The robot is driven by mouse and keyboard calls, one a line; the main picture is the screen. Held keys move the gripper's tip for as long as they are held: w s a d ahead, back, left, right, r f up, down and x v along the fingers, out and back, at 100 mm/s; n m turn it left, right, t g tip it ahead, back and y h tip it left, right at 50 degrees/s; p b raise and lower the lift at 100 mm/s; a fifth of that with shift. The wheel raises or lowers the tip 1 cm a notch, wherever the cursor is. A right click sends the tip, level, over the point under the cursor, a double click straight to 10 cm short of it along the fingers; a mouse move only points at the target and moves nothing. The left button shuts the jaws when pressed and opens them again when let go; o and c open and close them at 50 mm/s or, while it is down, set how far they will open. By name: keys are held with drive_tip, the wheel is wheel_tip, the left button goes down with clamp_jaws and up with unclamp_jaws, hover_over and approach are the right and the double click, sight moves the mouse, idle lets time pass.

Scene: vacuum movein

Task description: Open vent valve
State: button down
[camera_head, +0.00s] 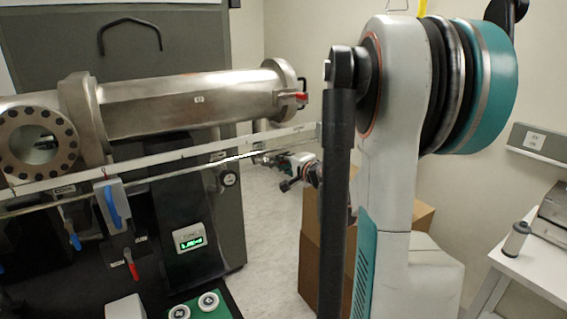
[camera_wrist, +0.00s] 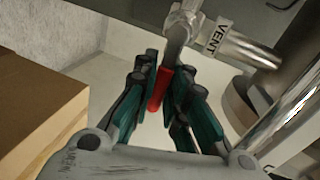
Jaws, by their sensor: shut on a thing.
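The vent valve (camera_wrist: 180,22) is at the top of the wrist view, a metal fitting with a red-sleeved lever (camera_wrist: 158,90) and a "VENT" label (camera_wrist: 217,37) beside it. My gripper (camera_wrist: 166,80) has its teal and black fingers on both sides of the red sleeve, shut on it. The lever points down the picture from the metal body. In the head view, my gripper is small and partly hidden by my arm, beyond the rail, so the grip cannot be made out there.
A steel chamber (camera_head: 190,97) spans the left of the head view, with another red handle (camera_head: 300,97) at its end. A light rail (camera_head: 170,160) runs below it. A cardboard box (camera_head: 320,245) stands on the floor, and also shows close by in the wrist view (camera_wrist: 38,118). A white table (camera_head: 530,265) is at right.

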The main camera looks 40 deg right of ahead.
drive_tip(key=shift+d+r, duration=0.1)
drive_tip(key=shift+r, duration=0.05)
drive_tip(key=c, duration=1.9)
unclamp_jaws()
drive_tip(key=shift+o, duration=1.3)
drive_tip(key=shift+s+r, duration=0.1)
drive_tip(key=shift+s, duration=0.05)
drive_tip(key=v, duration=1.2)
